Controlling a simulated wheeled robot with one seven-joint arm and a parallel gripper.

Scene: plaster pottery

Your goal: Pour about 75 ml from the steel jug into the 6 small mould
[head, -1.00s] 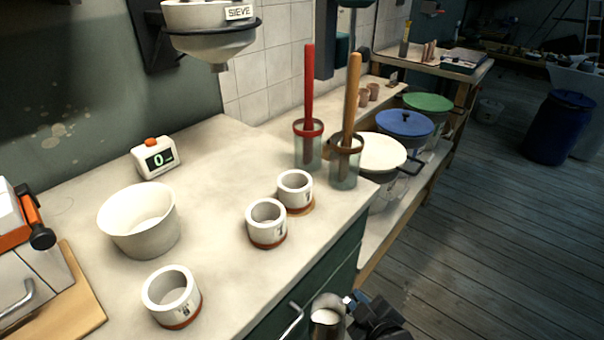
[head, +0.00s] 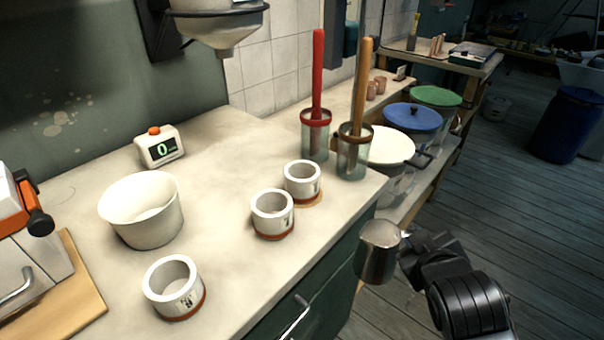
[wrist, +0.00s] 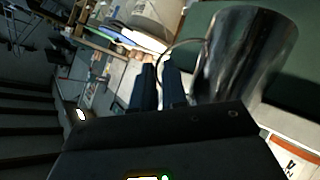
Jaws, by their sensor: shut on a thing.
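My gripper (head: 409,244) is shut on the handle of the steel jug (head: 378,254). I hold the jug roughly upright, just off the counter's front edge. In the wrist view, the dark fingers (wrist: 160,85) are at the handle and the jug (wrist: 243,55) is on the right. The jug's inside looks pale; its level is not clear. Three white moulds with red-brown bases stand on the counter: one at front left (head: 174,288), one in the middle (head: 272,214), and one behind it (head: 302,182) on a tan disc. Their small marks are too small to read surely.
A white bowl (head: 142,210) and a scale display reading 0 (head: 160,147) are on the counter (head: 225,262). Two glass jars with a red (head: 318,80) and a wooden stick (head: 360,95) stand at the back right. A sieve funnel (head: 218,28) hangs above. Lidded buckets (head: 412,118) are beyond.

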